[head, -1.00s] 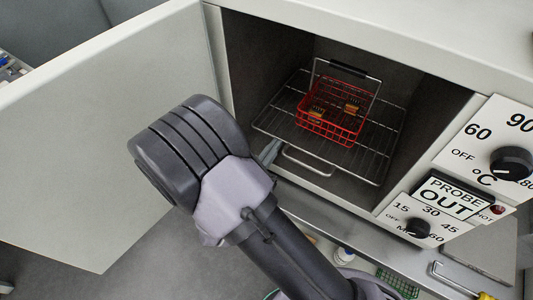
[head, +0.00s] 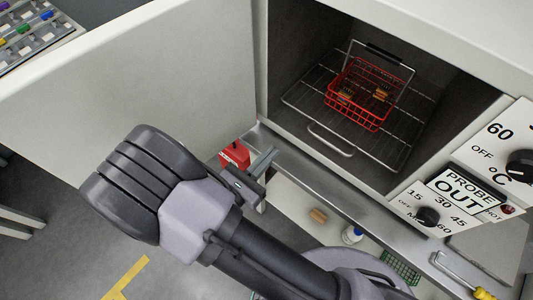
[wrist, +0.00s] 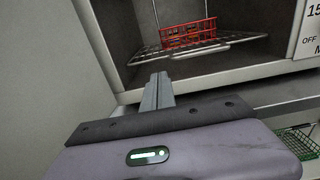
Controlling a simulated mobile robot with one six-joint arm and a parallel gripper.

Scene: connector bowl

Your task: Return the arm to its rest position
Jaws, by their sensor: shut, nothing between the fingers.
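My gripper (head: 262,163) is outside the open oven, near its front lip and left of the rack, with its fingers together and empty. In the wrist view my gripper (wrist: 157,92) points toward the oven opening, fingers closed. My bent arm covers the lower middle of the head view. A red wire basket (head: 360,94) with a raised handle and several small brown connectors in it sits on the wire rack (head: 395,140) inside the oven. The basket also shows at the top of the wrist view (wrist: 188,34).
The oven door (head: 130,85) stands open at the left. A control panel (head: 455,195) with dials and a "PROBE OUT" sign is at the right. A red object (head: 235,153) is beside my gripper. Below are a white bottle (head: 352,235), a green wire basket (head: 402,268) and a yellow-handled tool (head: 483,293).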

